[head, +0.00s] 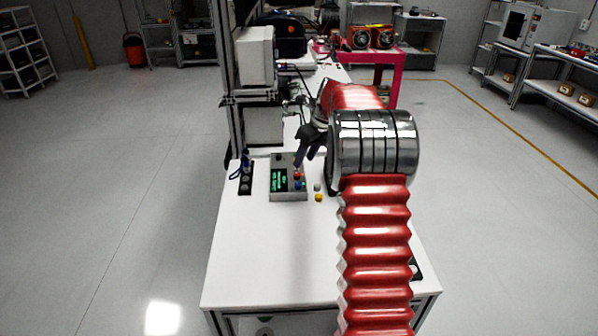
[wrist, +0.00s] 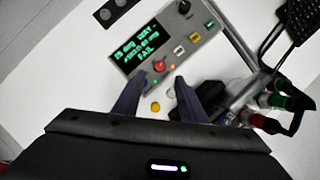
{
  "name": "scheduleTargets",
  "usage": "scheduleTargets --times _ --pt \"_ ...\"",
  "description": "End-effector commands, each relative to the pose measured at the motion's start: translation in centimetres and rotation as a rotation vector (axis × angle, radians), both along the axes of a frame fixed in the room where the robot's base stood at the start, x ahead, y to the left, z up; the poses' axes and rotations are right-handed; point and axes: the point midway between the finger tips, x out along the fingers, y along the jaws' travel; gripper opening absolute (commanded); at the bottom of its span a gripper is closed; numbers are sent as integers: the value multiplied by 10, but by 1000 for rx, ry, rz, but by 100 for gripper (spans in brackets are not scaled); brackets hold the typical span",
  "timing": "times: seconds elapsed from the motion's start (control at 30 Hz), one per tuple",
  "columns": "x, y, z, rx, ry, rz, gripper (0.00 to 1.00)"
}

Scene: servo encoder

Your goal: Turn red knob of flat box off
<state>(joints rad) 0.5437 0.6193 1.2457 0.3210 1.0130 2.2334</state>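In the head view the red knob (head: 298,175) is small, just below my fingertips. My gripper (wrist: 160,79) is open, its two dark fingers on either side of the knob's near side with a gap between them. In the head view my gripper (head: 301,161) reaches down over the box's right side. I cannot tell whether the fingers touch the knob.
A yellow button (head: 319,198) and a grey one sit right of the box. A narrow black strip (head: 245,178) with round fittings lies left of it. A metal post (head: 222,60) and equipment stand behind. The table's front (head: 280,260) is clear.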

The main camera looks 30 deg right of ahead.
Motion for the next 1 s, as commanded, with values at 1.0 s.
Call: scheduleTargets --times 1.0 --pt "29 7 -71 -1 -1 1 30"
